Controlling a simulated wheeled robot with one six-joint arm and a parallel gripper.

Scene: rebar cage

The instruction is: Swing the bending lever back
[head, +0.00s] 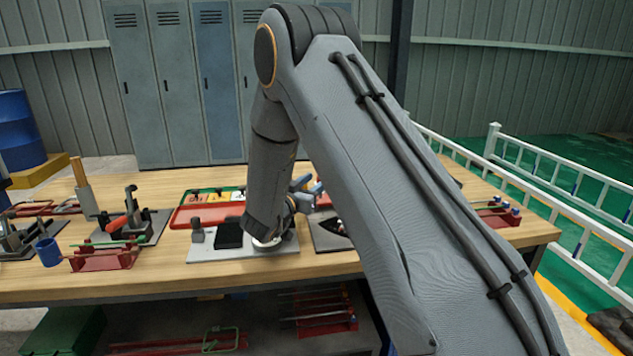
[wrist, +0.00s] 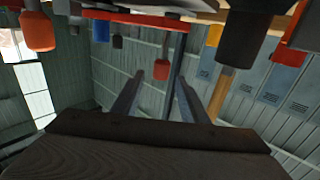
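My gripper (wrist: 159,77) shows in the wrist view as two dark fingers with a wide gap between them. A red-orange grip (wrist: 161,68) appears in line with this gap; whether it is between the fingers or beyond them is unclear. In the head view my arm's wrist is low over the middle of the bench, and the fingers are mostly hidden. A bender with an orange-handled lever (head: 116,223) stands on a grey plate at the left. An upright wooden handle (head: 84,190) rises beside it. I cannot tell which of these is the bending lever.
The wooden bench (head: 180,284) carries several fixtures. A red rack (head: 104,257), a blue cup (head: 48,252) and a red tray (head: 207,213) stand on it. A grey plate (head: 210,253) with black blocks lies by my wrist. Bare wood runs along the front edge.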

